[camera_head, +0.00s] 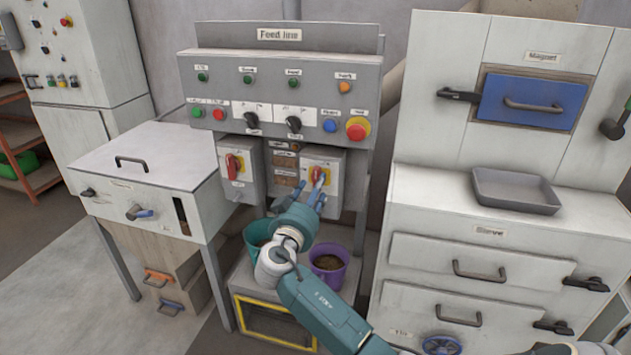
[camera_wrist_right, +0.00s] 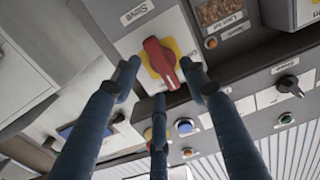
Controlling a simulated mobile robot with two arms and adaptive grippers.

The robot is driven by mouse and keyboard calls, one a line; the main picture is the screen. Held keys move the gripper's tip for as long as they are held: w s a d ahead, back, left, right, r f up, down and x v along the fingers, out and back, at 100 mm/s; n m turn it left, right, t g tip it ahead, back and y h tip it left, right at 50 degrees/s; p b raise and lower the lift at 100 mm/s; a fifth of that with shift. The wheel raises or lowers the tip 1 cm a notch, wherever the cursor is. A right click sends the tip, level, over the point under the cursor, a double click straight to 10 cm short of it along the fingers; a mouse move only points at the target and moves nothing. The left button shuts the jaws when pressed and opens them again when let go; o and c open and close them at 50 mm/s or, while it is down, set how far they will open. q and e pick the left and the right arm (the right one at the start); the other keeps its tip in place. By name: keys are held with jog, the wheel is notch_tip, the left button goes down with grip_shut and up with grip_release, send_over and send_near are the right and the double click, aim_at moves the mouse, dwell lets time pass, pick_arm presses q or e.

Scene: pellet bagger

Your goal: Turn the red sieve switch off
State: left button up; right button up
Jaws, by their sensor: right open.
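The red sieve switch (camera_wrist_right: 158,60) is a red rotary knob on a yellow plate, on a grey box labelled "Sieve". In the wrist view its handle lies slightly slanted. In the head view this switch (camera_head: 319,174) is on the right-hand box under the feed line panel, partly covered by my fingers. My right gripper (camera_head: 318,192) is open in front of it. In the wrist view my right gripper (camera_wrist_right: 162,80) has one finger on each side of the knob and a third below it. I cannot tell whether any finger touches it. My left gripper is not in view.
A similar red switch (camera_head: 233,166) is on the box to the left. The feed line panel (camera_head: 300,80) above carries buttons, black selectors and a red emergency button (camera_head: 357,129).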

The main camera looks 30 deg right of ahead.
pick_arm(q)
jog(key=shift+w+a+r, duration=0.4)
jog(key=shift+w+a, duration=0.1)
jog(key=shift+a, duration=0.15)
pick_arm(e)
jog(key=shift+x, duration=1.3)
grip_shut()
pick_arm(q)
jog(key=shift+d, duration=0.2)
